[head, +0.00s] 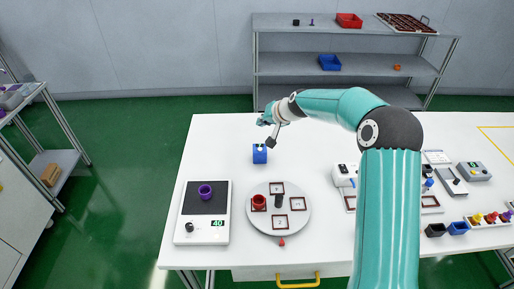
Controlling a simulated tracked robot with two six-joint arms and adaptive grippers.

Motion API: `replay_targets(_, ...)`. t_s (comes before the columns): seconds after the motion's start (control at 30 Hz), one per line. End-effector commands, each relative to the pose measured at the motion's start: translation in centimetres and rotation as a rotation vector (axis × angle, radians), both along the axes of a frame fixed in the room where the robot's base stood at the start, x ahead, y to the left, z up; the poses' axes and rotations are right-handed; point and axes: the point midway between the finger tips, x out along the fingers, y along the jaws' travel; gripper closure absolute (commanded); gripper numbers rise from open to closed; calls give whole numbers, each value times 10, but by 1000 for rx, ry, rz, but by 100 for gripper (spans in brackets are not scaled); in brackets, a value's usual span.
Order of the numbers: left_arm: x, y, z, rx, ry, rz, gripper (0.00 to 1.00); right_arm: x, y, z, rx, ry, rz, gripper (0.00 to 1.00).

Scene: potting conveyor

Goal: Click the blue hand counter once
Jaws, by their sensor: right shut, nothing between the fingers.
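The blue hand counter (259,155) stands on the white table, left of its middle, with a small light part on its top. My right gripper (269,141) reaches in from the right on a teal arm and points down. Its fingers are shut and empty, just above and slightly right of the counter. Whether the fingertips touch the counter's top cannot be told from this view. My left gripper is not in view.
A scale (205,229) with a purple pot (205,191) stands front left. A round turntable (262,226) with a red pot (259,202) is in front of the counter. Several devices and small pots stand at the right, partly behind my arm. The table's back left is clear.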

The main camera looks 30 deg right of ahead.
Motion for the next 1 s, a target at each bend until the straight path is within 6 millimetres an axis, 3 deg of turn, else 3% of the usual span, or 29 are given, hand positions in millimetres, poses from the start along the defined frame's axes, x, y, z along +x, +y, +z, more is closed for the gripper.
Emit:
replay_targets(0.27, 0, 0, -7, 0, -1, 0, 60, 4, 5, -10, 0, 2, 9, 100)
replay_targets(0.8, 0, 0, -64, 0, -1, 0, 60, 4, 6, -77, 0, 1, 10, 100)
replay_targets(1.0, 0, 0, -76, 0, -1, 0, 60, 4, 6, -89, 0, 1, 10, 100)
